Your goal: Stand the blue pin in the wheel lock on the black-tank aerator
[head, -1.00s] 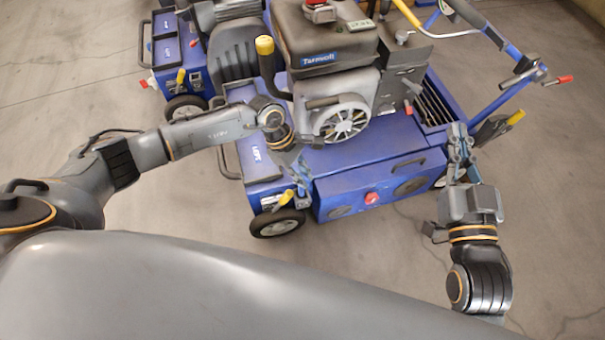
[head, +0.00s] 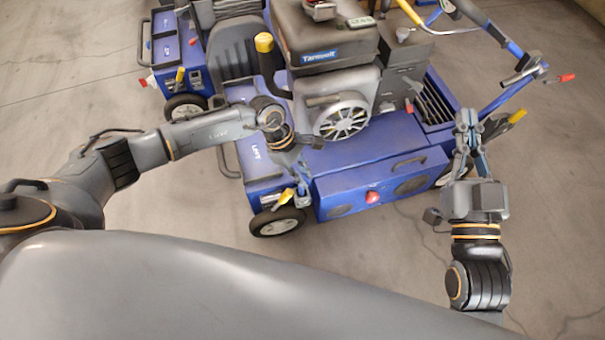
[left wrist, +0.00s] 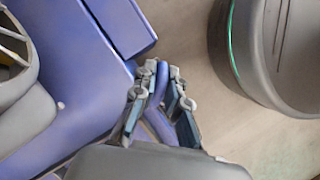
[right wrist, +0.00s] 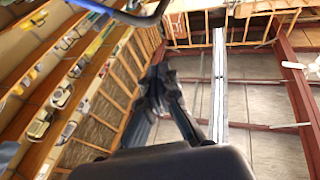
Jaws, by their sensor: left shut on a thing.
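The black-tank aerator (head: 325,35) is a blue machine with a dark tank on top, and it stands in front of me. At its near left corner is a black wheel (head: 277,223) with a yellow lever (head: 286,196) just above it. My left gripper (head: 302,180) is over this corner, close to the lever. In the left wrist view the left gripper (left wrist: 163,78) is shut on the blue pin (left wrist: 161,105). The pin and fingers are hard to make out in the head view. My right gripper (head: 467,116) looks shut and empty, pointing up at the machine's right end.
A second blue aerator (head: 166,50) stands behind to the left. The handlebar (head: 515,75) rises at the right. The concrete floor (head: 80,70) at the left is clear.

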